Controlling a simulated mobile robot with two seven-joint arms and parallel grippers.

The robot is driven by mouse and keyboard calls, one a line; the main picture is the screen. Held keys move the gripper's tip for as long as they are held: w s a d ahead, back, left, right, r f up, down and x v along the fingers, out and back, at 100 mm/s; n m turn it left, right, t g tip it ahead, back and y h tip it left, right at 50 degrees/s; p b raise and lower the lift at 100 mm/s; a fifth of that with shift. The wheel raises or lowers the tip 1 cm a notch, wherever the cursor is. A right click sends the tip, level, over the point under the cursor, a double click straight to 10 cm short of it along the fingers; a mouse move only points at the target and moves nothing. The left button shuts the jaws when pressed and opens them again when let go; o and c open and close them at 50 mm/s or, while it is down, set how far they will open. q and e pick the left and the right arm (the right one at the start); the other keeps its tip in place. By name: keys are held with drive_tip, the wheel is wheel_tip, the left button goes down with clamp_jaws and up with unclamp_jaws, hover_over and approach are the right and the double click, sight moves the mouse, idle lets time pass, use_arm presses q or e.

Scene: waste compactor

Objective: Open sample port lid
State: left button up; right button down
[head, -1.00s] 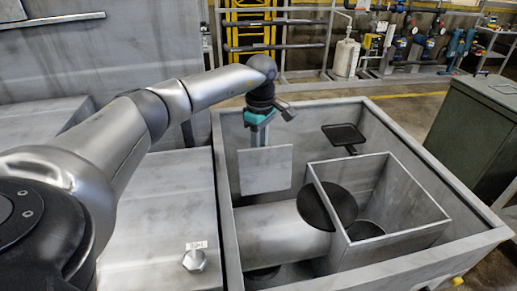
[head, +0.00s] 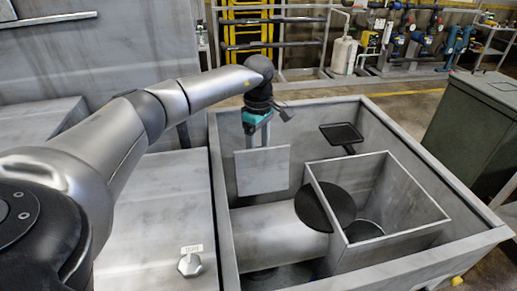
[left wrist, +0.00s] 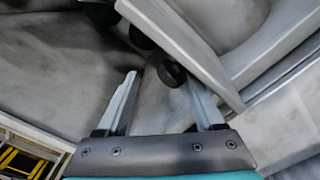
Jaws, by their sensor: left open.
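My left gripper (head: 260,133) is over the back left of the open grey bin, pointing down. A flat grey square plate (head: 262,170) stands upright just in front of it and hides the fingertips in the head view. In the left wrist view the two fingers (left wrist: 156,82) are apart. A round black knob (left wrist: 171,73) shows near the right fingertip, beside a grey plate edge (left wrist: 190,50); I cannot tell whether they touch. Nothing is seen held. I cannot tell for sure which part is the sample port lid. The right gripper is out of view.
The bin's rim (head: 224,215) surrounds a large pipe (head: 275,235), a black disc (head: 327,208) and an open square hopper (head: 402,238). A small black tray-like plate (head: 342,133) is at the back. A labelled hexagonal knob (head: 190,265) sits left of the bin.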

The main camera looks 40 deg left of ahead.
use_arm(q)
wheel_tip(320, 180, up, 15)
idle(0.4)
drive_tip(key=shift+r, duration=0.1)
idle(0.3)
